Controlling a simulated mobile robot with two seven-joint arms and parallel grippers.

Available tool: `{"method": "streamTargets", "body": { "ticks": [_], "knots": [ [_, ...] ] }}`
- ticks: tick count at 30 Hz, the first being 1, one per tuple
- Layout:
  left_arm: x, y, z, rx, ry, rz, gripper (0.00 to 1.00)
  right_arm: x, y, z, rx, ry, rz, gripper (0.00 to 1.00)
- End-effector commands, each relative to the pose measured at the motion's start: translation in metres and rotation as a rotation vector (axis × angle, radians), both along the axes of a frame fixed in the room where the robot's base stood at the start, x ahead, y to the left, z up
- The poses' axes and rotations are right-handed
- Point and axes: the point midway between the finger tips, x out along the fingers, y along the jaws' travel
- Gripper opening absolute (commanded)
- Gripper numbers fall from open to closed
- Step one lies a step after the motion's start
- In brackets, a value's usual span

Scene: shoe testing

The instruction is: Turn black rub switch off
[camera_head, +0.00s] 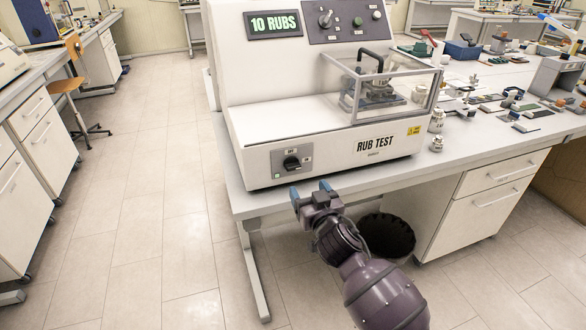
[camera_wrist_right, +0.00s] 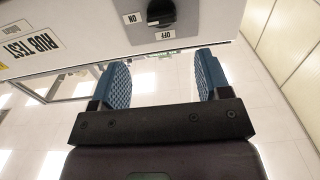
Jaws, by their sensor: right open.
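The black rub switch (camera_head: 292,163) is a rotary knob on a grey plate low on the front of the white rub test machine (camera_head: 245,130). Its handle looks roughly sideways in the head view; its exact setting is hard to read. The right wrist view shows the knob (camera_wrist_right: 161,12) upside down at the top edge, with ON and OFF labels beside it. My right gripper (camera_head: 310,190) is open and empty, just below and in front of the switch, not touching it. Its blue fingers stand apart in the wrist view (camera_wrist_right: 161,72). My left gripper is not in view.
The machine stands on a white table (camera_head: 235,195). Its display (camera_head: 273,24) reads 10 RUBS, and a clear cover (camera_head: 395,90) stands on its right. Small metal weights (camera_head: 437,120) and other parts lie to the right. A dark bin (camera_head: 386,236) stands below.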

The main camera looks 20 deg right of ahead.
Motion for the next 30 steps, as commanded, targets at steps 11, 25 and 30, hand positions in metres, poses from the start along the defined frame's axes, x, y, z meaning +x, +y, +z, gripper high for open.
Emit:
{"method": "streamTargets", "body": {
  "ticks": [11,25,30],
  "knots": [
    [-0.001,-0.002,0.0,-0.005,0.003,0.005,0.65,0.055,0.002,0.001,-0.001,-0.001,0.001,0.7],
    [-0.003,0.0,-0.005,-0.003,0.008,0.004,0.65,0.102,0.004,0.0,-0.001,-0.001,0.001,0.7],
    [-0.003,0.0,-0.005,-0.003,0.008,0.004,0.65,0.103,0.004,0.001,-0.001,0.0,0.001,0.7]
  ]
}}
